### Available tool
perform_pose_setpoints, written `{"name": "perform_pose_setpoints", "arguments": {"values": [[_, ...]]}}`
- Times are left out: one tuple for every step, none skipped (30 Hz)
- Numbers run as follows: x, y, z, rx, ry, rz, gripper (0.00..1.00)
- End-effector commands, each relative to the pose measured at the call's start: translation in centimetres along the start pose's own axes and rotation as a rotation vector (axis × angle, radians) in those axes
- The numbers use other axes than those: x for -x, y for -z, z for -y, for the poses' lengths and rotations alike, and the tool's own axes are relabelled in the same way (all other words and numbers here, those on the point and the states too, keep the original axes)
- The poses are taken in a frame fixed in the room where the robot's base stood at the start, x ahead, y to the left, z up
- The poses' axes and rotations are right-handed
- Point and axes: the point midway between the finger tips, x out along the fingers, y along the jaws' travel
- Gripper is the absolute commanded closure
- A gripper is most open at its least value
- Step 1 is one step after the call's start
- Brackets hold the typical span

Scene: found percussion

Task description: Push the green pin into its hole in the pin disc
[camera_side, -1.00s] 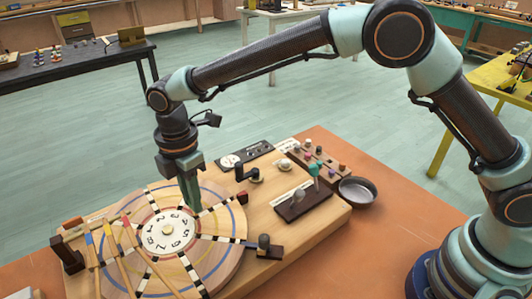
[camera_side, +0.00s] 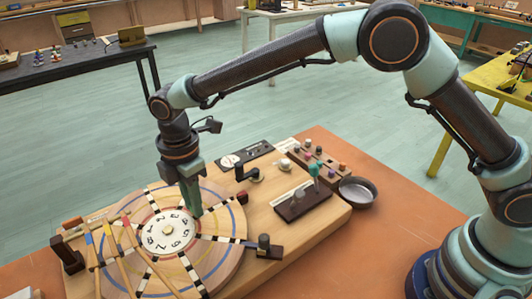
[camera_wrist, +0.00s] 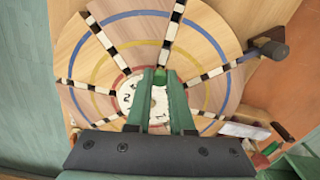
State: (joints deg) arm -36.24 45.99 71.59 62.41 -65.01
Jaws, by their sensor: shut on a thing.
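The pin disc (camera_side: 231,219) is a round, pale wooden disc with blue, yellow and red rings and black-and-white striped spokes. It also shows in the wrist view (camera_wrist: 115,32). A white numbered dial (camera_side: 167,232) covers its centre. My gripper (camera_side: 196,212) points down over the disc, just beside the dial's back right edge. In the wrist view its green fingers (camera_wrist: 160,80) are close together, with the green pin (camera_wrist: 161,75) between their tips. The pin's lower end and its hole are hidden, so I cannot tell whether they meet.
Wooden sticks (camera_side: 122,262) lie across the disc's left part. A dark knobbed block (camera_side: 264,247) stands at its right edge. Further right are a dark block with a lever (camera_side: 303,202), a rack of coloured pegs (camera_side: 318,162) and a metal bowl (camera_side: 357,191).

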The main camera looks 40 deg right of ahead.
Motion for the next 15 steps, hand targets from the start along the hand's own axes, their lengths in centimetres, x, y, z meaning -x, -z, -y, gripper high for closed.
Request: {"name": "perform_pose_setpoints", "arguments": {"values": [[-0.1, -0.01, 0.01, 0.0, 0.001, 0.0, 1.0], [-0.14, -0.01, 0.02, 0.0, 0.001, 0.0, 1.0], [-0.2, -0.01, 0.02, 0.0, 0.001, 0.0, 1.0], [-0.24, -0.01, 0.02, 0.0, 0.001, 0.0, 1.0], [-0.28, -0.01, 0.02, 0.0, 0.001, 0.0, 1.0], [-0.34, -0.01, 0.02, 0.0, 0.001, 0.001, 1.0], [-0.38, -0.01, 0.02, 0.0, 0.001, 0.001, 1.0], [-0.42, -0.01, 0.02, 0.0, 0.001, 0.001, 1.0], [-0.48, -0.01, 0.02, 0.0, 0.001, 0.001, 1.0], [-0.52, -0.01, 0.02, 0.0, 0.001, 0.001, 1.0], [-0.56, -0.01, 0.02, 0.0, 0.001, 0.001, 1.0], [-0.62, -0.01, 0.02, 0.0, 0.001, 0.001, 1.0], [-0.66, -0.01, 0.02, 0.0, 0.001, 0.001, 1.0], [-0.7, -0.01, 0.02, 0.0, 0.001, 0.0, 1.0], [-0.75, -0.01, 0.02, 0.0, 0.001, 0.0, 1.0]]}}
